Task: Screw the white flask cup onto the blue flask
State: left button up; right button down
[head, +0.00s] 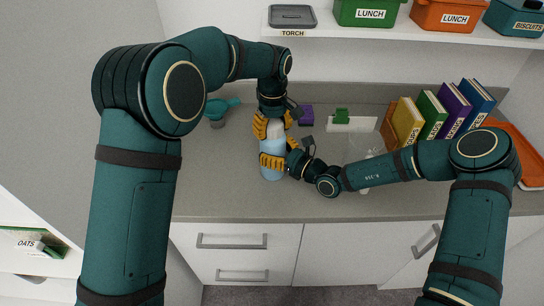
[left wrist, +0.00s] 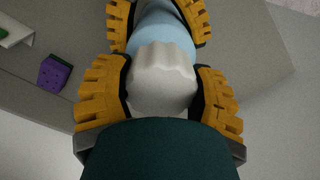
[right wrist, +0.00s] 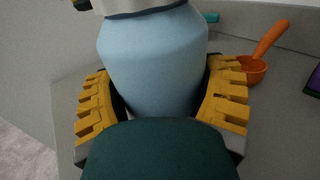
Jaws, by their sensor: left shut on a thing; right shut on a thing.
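The blue flask (head: 271,146) stands upright on the grey counter, with the white flask cup (head: 276,127) at its top. My left gripper (head: 272,126) is above, shut on the cup. In the left wrist view the ribbed white cup (left wrist: 162,82) sits between its yellow fingers, in line with the pale blue flask (left wrist: 160,38). My right gripper (head: 272,161) is lower, shut around the flask body, which fills the right wrist view (right wrist: 155,55). There a dark band shows between cup and flask; I cannot tell whether the threads are engaged.
A purple block (head: 306,115) and a white holder with a green piece (head: 345,123) stand behind to the right. A teal utensil (head: 217,109) is at left, an orange scoop (right wrist: 254,66) shows in the right wrist view. Several books (head: 434,113) stand right. The front counter is clear.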

pick_arm(q)
jog(key=m, duration=1.7)
jog(key=shift+m, duration=0.3)
jog(key=m, duration=0.6)
jog(key=shift+s+m, duration=0.1)
jog(key=shift+m, duration=0.2)
jog(key=o, duration=1.4)
notch_tip(320, 180, up, 12)
jog(key=shift+f, duration=0.1)
